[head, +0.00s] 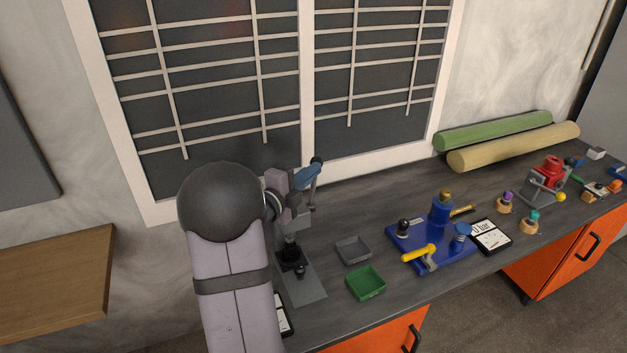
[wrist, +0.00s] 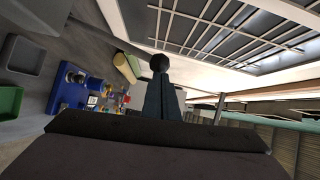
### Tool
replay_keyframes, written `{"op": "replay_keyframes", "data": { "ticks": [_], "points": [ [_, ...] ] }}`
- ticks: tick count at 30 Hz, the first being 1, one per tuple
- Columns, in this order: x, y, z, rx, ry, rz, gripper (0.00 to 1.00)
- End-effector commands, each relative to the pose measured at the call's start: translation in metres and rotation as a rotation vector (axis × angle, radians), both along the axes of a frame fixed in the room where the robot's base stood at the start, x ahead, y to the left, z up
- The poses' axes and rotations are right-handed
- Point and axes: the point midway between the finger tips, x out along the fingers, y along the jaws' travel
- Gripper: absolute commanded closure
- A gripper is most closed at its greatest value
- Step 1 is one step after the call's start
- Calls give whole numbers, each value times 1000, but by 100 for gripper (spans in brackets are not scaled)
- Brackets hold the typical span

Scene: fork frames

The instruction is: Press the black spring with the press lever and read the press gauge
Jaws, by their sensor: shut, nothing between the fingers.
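The grey press (head: 305,285) stands on the bench just right of my arm. Its grey lever (head: 312,196) rises to a black knob (head: 317,160), which also shows in the wrist view (wrist: 159,62). My gripper (head: 309,173) is shut and empty, its fingertips (wrist: 160,78) right at the knob; I cannot tell whether they touch it. A dark part (head: 291,256), likely the black spring, sits low in the press; its details are too small to read. A white-faced display (head: 286,318), likely the press gauge, is mostly hidden behind my arm.
A grey tray (head: 353,250) and a green tray (head: 366,283) lie right of the press. Further right are a blue pump board (head: 440,257) with a yellow handle, a display reading 0 bar (head: 491,237) and a red device (head: 551,172). A barred window stands behind the bench.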

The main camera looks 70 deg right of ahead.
Motion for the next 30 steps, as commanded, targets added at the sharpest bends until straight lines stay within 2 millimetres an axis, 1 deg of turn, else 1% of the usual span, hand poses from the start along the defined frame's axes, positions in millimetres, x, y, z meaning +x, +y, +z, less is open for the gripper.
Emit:
{"op": "replay_keyframes", "data": {
  "ticks": [10,16,21,23,30],
  "points": [
    [-2,3,1,-1,0,0,100],
    [-10,16,3,-2,-1,0,100],
    [-24,36,7,-2,-1,1,100],
    [-17,48,6,-3,-3,7,100],
    [-8,93,11,-3,-3,8,100]
  ]
}}
